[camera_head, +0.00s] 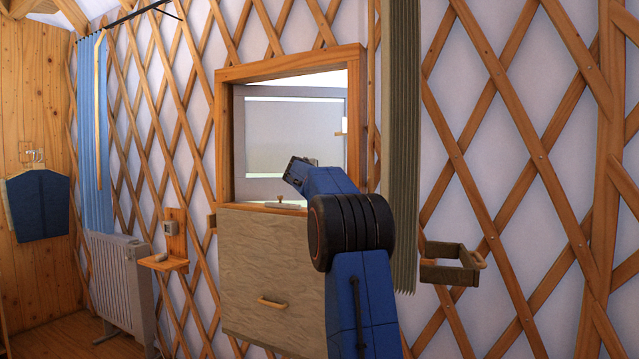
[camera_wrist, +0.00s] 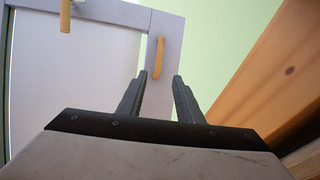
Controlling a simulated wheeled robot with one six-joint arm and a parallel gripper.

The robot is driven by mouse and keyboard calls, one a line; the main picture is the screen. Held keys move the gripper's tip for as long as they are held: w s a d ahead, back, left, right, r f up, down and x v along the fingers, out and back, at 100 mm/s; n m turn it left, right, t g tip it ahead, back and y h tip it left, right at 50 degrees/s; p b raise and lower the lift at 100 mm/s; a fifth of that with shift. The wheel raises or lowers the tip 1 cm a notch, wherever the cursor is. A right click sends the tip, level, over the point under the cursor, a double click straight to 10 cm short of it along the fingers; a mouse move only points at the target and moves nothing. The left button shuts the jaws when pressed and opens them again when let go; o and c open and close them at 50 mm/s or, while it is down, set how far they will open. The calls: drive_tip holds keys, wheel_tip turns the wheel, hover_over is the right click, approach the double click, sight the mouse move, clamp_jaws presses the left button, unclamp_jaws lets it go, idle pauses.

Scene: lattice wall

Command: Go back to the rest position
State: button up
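My gripper (camera_wrist: 160,76) is in the wrist view, its two dark fingers apart with nothing held between them. A yellow handle (camera_wrist: 158,57) on a pale window frame (camera_wrist: 145,45) shows beyond the fingertips; no contact is visible. In the head view my blue arm reaches up to the wooden-framed window (camera_head: 222,140). Its dark end is in front of the opening, and its fingers cannot be made out there. A pale grey sash (camera_head: 296,93) stands inside the opening.
A grey-green curtain (camera_head: 402,130) hangs close to the right of my arm. A small open box (camera_head: 448,270) sticks out from the lattice wall further right. Below the window is a stone-like panel (camera_head: 265,260) with a handle. A wooden shelf (camera_head: 172,262) and a radiator (camera_head: 120,285) are at left.

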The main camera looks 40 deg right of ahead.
idle(0.4)
drive_tip(key=s+a+f+m+y, duration=0.15)
drive_tip(key=s+a+f, duration=0.25)
drive_tip(key=s+a, duration=0.45)
drive_tip(key=s+a+f+m+g+y, duration=0.1)
drive_tip(key=s+a+f+y, duration=0.3)
drive_tip(key=a, duration=0.7)
drive_tip(key=s+a+f+m+y, duration=0.15)
drive_tip(key=s+a+f, duration=0.25)
drive_tip(key=s+a, duration=0.5)
drive_tip(key=s+a+f+m+g+y, duration=0.1)
drive_tip(key=s+a+f+y, duration=0.2)
drive_tip(key=s+a+f, duration=0.9)
drive_tip(key=s+a+f+m+g+y, duration=0.2)
drive_tip(key=s+a+f, duration=1)
drive_tip(key=s, duration=0.8)
wheel_tip(320, 180, down, 3)
drive_tip(key=shift+s+a+f+m+y, duration=0.1)
drive_tip(key=shift+s+a+m+y, duration=0.25)
drive_tip(key=shift+y, duration=0.25)
